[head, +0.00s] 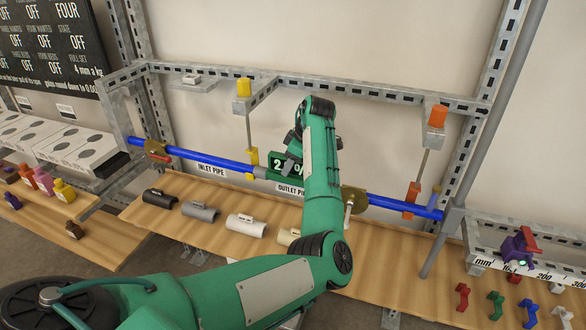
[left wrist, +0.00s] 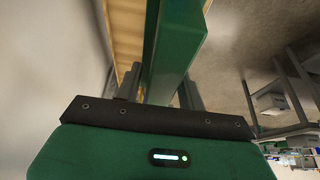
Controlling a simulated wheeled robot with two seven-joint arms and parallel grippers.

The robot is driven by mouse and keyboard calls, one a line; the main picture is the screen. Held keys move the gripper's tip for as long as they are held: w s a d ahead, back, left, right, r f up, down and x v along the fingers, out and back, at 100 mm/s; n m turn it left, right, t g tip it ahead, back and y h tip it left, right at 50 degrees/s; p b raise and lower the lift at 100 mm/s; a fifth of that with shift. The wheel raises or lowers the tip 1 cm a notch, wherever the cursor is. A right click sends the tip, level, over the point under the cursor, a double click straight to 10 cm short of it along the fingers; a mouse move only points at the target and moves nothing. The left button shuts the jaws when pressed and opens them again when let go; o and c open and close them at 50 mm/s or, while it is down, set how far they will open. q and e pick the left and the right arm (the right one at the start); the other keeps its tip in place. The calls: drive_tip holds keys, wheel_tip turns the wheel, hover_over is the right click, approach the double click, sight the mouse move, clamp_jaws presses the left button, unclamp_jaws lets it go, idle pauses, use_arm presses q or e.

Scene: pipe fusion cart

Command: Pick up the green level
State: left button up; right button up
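The green level (head: 285,167) shows in the head view as a dark green body with a lit readout, in front of the middle of the blue pipe line. My arm hides its right part, so I cannot tell whether it touches the pipe. In the left wrist view the level (left wrist: 178,55) is a long green bar running away between the fingers. My left gripper (head: 293,145) is at the level, partly hidden by my own wrist. Its dark fingers (left wrist: 162,92) lie on either side of the bar and appear shut on it. My right gripper is in neither view.
A blue pipe (head: 205,160) runs along the metal frame, with a yellow clamp (head: 252,161) and an orange clamp (head: 411,200). Several couplings, including a white one (head: 245,226), lie on the wooden shelf (head: 190,235) below. A purple device (head: 517,249) stands at right.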

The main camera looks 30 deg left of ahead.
use_arm(q)
clamp_jaws()
drive_tip(key=shift+r, duration=0.1)
wheel_tip(320, 180, up, 12)
drive_tip(key=b, duration=0.3)
wheel_tip(320, 180, up, 8)
